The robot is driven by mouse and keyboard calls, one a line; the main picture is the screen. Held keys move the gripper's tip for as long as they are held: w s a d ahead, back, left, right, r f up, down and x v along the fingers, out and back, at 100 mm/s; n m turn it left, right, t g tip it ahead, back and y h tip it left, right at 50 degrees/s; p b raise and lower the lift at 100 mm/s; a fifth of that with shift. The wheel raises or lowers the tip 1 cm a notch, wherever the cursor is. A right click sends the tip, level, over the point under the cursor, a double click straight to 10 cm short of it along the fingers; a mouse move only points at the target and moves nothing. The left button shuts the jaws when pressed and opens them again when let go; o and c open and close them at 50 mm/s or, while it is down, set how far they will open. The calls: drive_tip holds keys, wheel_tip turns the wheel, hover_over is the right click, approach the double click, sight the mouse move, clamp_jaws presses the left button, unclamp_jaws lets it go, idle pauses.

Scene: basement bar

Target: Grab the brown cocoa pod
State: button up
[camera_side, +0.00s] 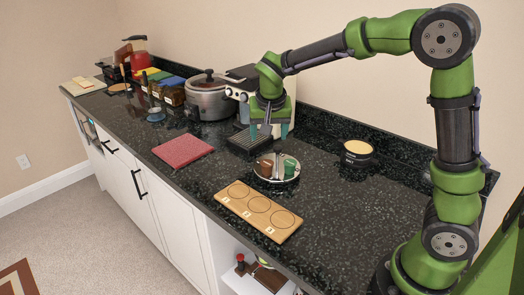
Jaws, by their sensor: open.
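A green object (290,168) lies on the right side of the same plate, and a light piece sits between the two. My gripper (268,133) points down above the far side of the plate. Its teal fingers are spread and nothing is between them. It appears apart from the brown object; its exact height is hard to tell.
A wooden board (259,210) with three round hollows lies in front of the plate. A red mat or book (183,150) lies to the left. A coffee machine (244,93) and a steel pot (208,98) stand behind. A dark bowl (358,152) stands right.

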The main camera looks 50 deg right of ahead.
approach(267, 163)
drive_tip(key=x, duration=0.4)
drive_tip(key=shift+s+f, duration=0.1)
drive_tip(key=shift+f, duration=0.2)
drive_tip(key=shift+x, duration=3)
drive_tip(key=shift+c, duration=0.3)
drive_tip(key=c, duration=1)
